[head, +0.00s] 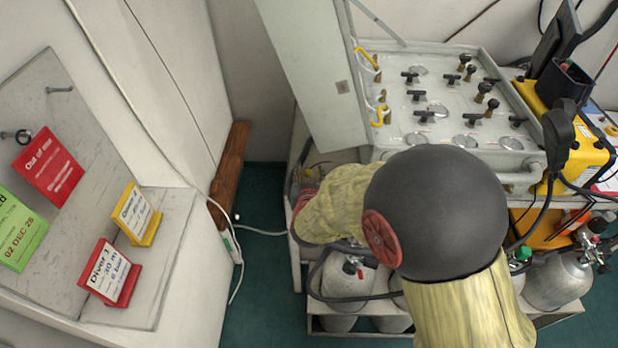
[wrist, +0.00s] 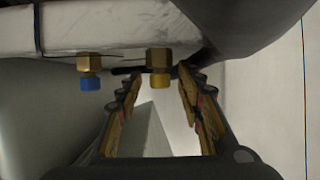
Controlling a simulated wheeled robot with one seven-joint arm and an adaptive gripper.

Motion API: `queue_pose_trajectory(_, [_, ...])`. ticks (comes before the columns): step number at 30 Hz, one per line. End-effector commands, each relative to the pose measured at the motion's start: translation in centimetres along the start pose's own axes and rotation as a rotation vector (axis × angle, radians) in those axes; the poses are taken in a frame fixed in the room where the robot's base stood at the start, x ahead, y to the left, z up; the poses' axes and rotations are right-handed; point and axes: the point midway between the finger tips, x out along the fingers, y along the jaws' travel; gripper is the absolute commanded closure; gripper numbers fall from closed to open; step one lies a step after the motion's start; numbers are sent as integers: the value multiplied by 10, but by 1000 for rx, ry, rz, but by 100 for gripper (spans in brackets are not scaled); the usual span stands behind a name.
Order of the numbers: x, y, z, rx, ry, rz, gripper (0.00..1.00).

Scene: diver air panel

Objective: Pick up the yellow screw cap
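I cannot tell whether the fingertips reach as far as the cap. In the head view my arm hides the gripper and both caps.
The panel (head: 447,130) with several valve knobs is at the upper right of the head view. Gas cylinders (head: 347,283) stand below it. A yellow case (head: 575,150) is on the right. Signs, including a red one (head: 110,275), are at left. Green floor (head: 262,270) shows between.

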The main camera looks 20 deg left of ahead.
Motion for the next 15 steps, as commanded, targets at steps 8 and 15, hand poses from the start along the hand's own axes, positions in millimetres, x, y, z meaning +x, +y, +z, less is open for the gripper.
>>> queue_pose_trajectory(8, [2, 0, -2, 0, 1, -1, 66])
queue_pose_trajectory(15, [2, 0, -1, 0, 1, -1, 79])
